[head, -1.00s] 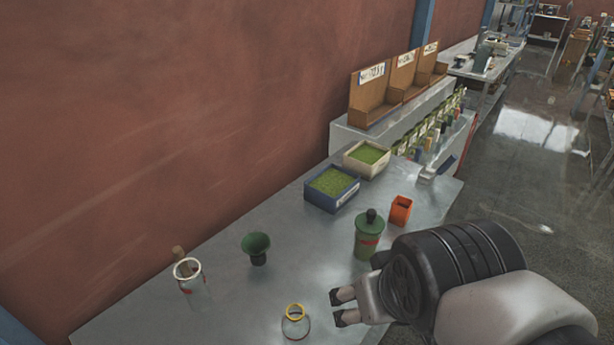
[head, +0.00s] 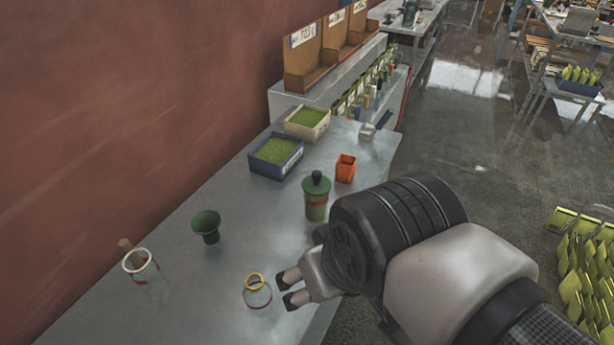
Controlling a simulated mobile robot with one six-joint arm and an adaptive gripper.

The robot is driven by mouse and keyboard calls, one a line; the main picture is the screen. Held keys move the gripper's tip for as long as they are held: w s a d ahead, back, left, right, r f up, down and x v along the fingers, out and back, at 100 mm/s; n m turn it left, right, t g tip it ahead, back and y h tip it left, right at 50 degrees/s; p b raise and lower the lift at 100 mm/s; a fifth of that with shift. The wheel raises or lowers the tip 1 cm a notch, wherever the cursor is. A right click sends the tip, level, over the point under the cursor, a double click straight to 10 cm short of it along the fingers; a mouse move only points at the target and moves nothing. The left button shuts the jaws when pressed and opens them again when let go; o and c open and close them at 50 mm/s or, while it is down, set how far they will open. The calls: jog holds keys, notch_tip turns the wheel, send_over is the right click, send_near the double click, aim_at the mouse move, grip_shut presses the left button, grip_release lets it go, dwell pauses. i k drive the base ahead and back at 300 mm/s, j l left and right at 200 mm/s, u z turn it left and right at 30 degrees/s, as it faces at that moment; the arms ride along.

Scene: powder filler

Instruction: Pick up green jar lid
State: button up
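A green jar (head: 316,205) with a red band stands upright on the metal table, right of the middle. Its dark green lid (head: 316,184) with a round knob sits on top. My gripper (head: 281,290) is in front of the jar, nearer the camera, with its two dark fingertips apart and pointing left. Nothing shows between the fingers. The lid is clear of my gripper.
A glass jar with a yellow rim (head: 256,283) is close left of my fingertips. A green funnel (head: 206,226), a glass jar holding a wooden tool (head: 141,265), an orange cup (head: 346,168), a blue bin (head: 277,156) and a white bin (head: 307,123) stand on the table (head: 185,310).

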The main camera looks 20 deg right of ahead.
aim_at(316, 184)
jog(key=i+l+z, duration=0.15)
jog(key=l, duration=0.3)
jog(key=i+l+z, duration=0.1)
jog(key=i+l, duration=0.3)
jog(key=i+l+z, duration=0.15)
jog(key=i+l, duration=0.15)
jog(key=l, duration=0.2)
